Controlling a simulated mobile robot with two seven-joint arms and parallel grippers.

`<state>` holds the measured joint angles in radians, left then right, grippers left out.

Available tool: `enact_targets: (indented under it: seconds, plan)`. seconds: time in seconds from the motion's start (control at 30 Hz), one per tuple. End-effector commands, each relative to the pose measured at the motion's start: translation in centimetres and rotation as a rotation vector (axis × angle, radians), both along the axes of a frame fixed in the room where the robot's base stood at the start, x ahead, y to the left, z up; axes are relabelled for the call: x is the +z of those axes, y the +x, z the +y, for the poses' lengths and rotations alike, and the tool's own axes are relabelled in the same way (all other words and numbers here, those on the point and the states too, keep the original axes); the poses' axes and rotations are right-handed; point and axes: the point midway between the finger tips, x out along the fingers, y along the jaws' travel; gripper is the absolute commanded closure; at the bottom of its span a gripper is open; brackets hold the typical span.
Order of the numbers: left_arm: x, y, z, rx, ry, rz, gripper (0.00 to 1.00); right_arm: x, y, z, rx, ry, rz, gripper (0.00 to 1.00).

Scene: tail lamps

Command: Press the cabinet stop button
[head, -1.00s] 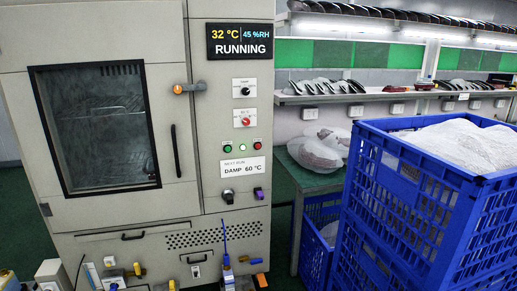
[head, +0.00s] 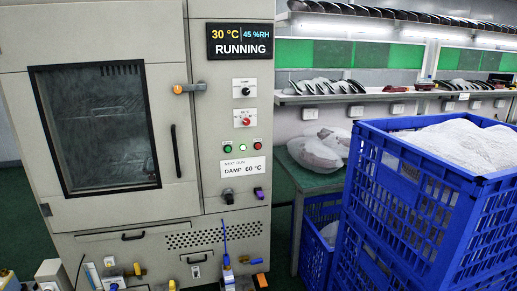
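The grey cabinet (head: 100,215) stands at the left with its windowed door closed. Its display (head: 240,41) reads 30 °C, 45 %RH and RUNNING. Below are a black knob (head: 246,91) and a red knob (head: 246,121) on white plates. Under these sit a green button (head: 227,149) and a small red button (head: 257,146), side by side; the red one looks like the stop button, but its label is too small to read. A white card (head: 243,168) below reads DAMP 60 °C. Nothing covers the buttons. Neither of my grippers shows in the head view.
Blue crates (head: 400,200) stacked at the right hold white material. A green-topped table (head: 310,180) with pale bags (head: 318,152) stands behind. A door latch (head: 188,88) and handle (head: 176,150) stick out left of the buttons. Small coloured fittings line the bottom edge.

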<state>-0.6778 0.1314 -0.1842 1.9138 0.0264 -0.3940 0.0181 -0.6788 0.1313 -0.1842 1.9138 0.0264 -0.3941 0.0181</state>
Motion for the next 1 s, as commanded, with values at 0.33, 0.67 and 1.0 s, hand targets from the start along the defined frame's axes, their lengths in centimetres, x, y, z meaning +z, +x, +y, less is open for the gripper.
enact_targets:
  seconds: [0.33, 0.67, 1.0]
  plan:
    - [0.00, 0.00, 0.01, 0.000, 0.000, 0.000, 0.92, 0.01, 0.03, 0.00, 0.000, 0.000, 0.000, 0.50]
    - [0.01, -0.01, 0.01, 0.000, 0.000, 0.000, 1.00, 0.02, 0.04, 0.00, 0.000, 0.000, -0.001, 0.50]
    - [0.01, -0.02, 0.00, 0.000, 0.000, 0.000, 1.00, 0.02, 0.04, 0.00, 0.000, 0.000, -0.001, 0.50]
